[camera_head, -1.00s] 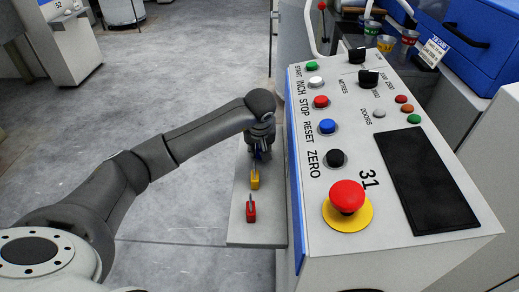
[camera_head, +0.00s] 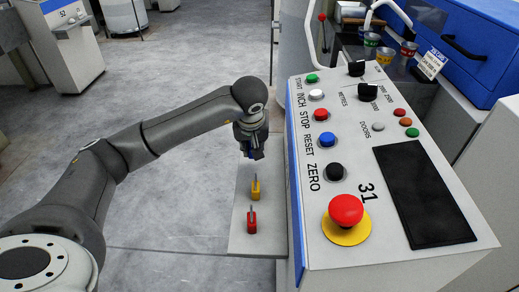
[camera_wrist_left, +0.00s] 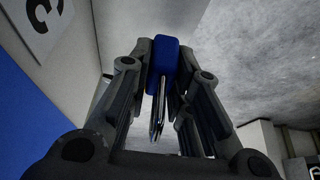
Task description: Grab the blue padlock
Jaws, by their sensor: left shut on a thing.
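My left gripper (camera_head: 251,154) hangs above the narrow grey shelf (camera_head: 256,223) beside the console, fingers pointing down. It is shut on the blue padlock, which is mostly hidden by the fingers in the head view. In the left wrist view the blue padlock (camera_wrist_left: 163,58) sits between the two fingertips (camera_wrist_left: 166,62), its metal shackle toward the palm. A yellow padlock (camera_head: 255,188) and a red padlock (camera_head: 251,222) stand on the shelf, nearer to me than the gripper. My right gripper does not show.
A control console (camera_head: 318,238) with coloured buttons and a red emergency stop (camera_head: 346,210) stands just right of the shelf. Cups (camera_head: 385,57) and a blue box (camera_head: 470,45) are behind it. The floor (camera_head: 185,190) left of the shelf is clear.

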